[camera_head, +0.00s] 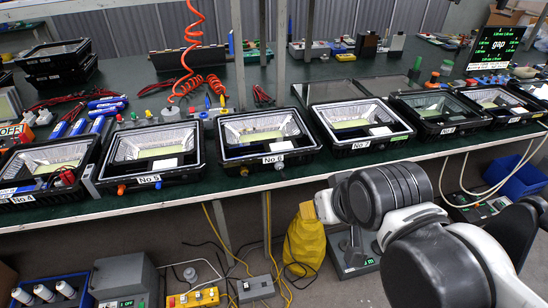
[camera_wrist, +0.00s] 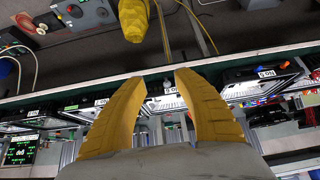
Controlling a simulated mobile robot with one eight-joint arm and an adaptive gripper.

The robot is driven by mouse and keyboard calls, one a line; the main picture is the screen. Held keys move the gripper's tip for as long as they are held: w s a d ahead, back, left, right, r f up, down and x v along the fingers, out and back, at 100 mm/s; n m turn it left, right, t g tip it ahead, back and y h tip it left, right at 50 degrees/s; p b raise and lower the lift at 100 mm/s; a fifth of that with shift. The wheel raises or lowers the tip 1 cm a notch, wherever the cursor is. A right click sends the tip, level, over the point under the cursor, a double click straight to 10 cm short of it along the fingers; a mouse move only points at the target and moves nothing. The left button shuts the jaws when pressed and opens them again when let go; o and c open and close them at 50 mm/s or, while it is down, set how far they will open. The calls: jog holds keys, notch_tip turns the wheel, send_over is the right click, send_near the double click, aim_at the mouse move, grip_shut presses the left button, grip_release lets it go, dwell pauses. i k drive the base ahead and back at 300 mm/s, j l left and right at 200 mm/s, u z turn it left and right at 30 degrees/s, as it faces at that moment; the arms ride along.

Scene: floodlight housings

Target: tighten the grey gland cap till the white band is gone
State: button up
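My gripper (camera_wrist: 162,78) shows in the wrist view as two thick yellow fingers, spread apart with nothing between them. They reach toward the bench edge and the housings, which appear upside down there. In the head view I cannot make out the fingers; my arm fills the lower right. Housing No 6 (camera_head: 309,149) and housing No 5 (camera_head: 203,164) stand on the bench. Blue and orange glands (camera_head: 121,189) stick out of the front of No 5, and a small orange gland (camera_head: 244,171) from No 6.
More black housings, including No 7 (camera_head: 409,131), line the green bench (camera_head: 225,184). A red coiled hose (camera_head: 187,60) hangs behind them. A yellow bag-like thing (camera_head: 305,245) and a grey box (camera_head: 255,289) are below the bench edge. Cables hang there.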

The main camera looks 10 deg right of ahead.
aim_at(280, 163)
jog(key=k+j, duration=0.15)
jog(key=j, duration=0.2)
jog(key=k+j, duration=0.15)
jog(key=j, duration=0.2)
jog(key=k+j, duration=0.15)
jog(key=j, duration=0.2)
jog(key=k+j, duration=0.15)
jog(key=j, duration=0.2)
jog(key=z, duration=0.05)
